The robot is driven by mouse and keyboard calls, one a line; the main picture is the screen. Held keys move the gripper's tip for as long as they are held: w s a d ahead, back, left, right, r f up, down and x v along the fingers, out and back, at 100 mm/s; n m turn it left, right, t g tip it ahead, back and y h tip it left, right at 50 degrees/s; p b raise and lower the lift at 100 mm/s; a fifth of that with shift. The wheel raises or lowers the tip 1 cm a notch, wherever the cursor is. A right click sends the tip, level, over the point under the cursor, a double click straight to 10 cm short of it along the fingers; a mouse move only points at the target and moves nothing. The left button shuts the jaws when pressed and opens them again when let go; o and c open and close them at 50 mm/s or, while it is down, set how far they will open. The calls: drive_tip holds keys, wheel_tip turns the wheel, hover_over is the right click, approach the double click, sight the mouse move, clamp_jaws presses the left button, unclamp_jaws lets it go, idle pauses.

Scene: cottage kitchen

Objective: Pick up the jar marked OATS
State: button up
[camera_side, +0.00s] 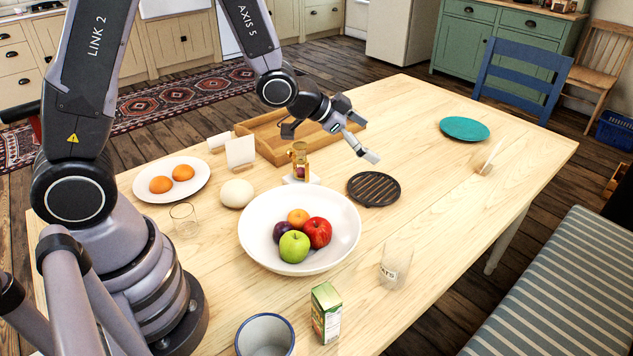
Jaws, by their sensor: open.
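The jar marked OATS (395,266) is a clear, pale glass jar standing on the wooden table, right of the fruit bowl. Only the end of its lettering is readable from here. My gripper (366,150) is open and empty above the table, past the black trivet's far side. It is well apart from the jar, farther back and slightly left of it in the picture.
A white fruit bowl (255,245), a green carton (326,312) and a blue-rimmed enamel pot (265,318) stand near the jar. A black trivet (374,188) lies behind it. A clear glass thing (488,158) and teal plate (465,128) are farther right. The table right of the jar is clear.

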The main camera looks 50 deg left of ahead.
drive_tip(key=d+f+m+h, duration=0.2)
drive_tip(key=d+f+h, duration=0.1)
drive_tip(key=d+f, duration=0.3)
drive_tip(key=h, duration=0.2)
hover_over(385, 248)
drive_tip(key=shift+g, duration=0.3)
drive_tip(key=f, duration=0.5)
drive_tip(key=shift+w+a+f, duration=0.25)
drive_tip(key=shift+a+f, duration=0.05)
wheel_tip(385, 248, down, 3)
drive_tip(key=shift+s+d+f+h, duration=0.1)
drive_tip(key=shift+d+h, duration=0.05)
drive_tip(key=shift+h, duration=0.25)
drive_tip(key=shift+f, duration=0.65)
wheel_tip(385, 248, down, 3)
drive_tip(key=shift+r, duration=0.15)
drive_tip(key=shift+x, duration=1.1)
drive_tip(key=shift+w+d, duration=0.25)
drive_tip(key=shift+c, duration=0.2)
